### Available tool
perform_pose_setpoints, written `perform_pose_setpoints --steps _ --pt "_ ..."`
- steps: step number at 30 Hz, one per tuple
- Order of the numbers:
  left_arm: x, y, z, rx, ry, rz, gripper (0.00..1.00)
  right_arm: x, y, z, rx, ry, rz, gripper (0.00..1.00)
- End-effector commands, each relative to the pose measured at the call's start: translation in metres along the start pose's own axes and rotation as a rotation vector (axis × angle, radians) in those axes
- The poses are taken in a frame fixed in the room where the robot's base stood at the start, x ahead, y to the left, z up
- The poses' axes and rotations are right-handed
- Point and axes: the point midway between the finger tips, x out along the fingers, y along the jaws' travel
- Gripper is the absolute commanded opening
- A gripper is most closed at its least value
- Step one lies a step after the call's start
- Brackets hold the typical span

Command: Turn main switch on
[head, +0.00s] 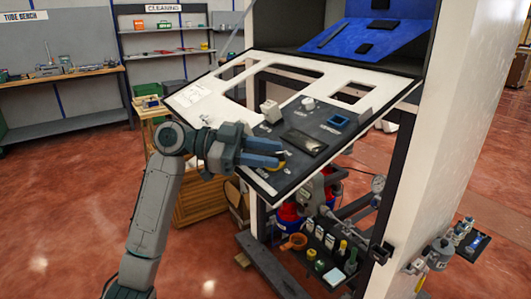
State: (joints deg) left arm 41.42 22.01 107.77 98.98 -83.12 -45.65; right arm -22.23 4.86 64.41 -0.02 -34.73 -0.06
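A dark control plate (310,129) sits in the tilted white panel (205,99) of the dispenser stand. It carries a white block-shaped control (271,111), a round white knob (308,103), a black rectangular display (304,142) and a blue-framed square part (338,120). My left gripper (284,154) is over the plate's lower left part. A small yellow part (281,164) shows at its fingertips, mostly hidden by them; it may be the main switch. I cannot tell whether the fingers touch or grip it. The labels are too small to read. My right gripper is out of view.
Below the panel are pipes, a gauge (378,184), red-and-blue containers (290,216) and a shelf of small bottles. A white column (462,110) stands at the right. A wooden cabinet (197,196) is behind my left arm. Shelves line the back wall; red floor is free at left.

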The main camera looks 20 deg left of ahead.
Motion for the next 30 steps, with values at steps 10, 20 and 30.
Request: perform_pose_setpoints --steps 10,20,30 --pt "-0.026 0.0 0.003 0.0 -0.004 -0.003 0.33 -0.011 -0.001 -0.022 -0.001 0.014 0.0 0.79" --pt "-0.082 0.0 0.003 -0.001 -0.003 -0.003 0.33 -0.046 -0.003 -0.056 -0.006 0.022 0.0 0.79" --pt "-0.108 0.0 0.001 0.0 0.0 -0.001 0.33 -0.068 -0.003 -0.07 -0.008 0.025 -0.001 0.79"
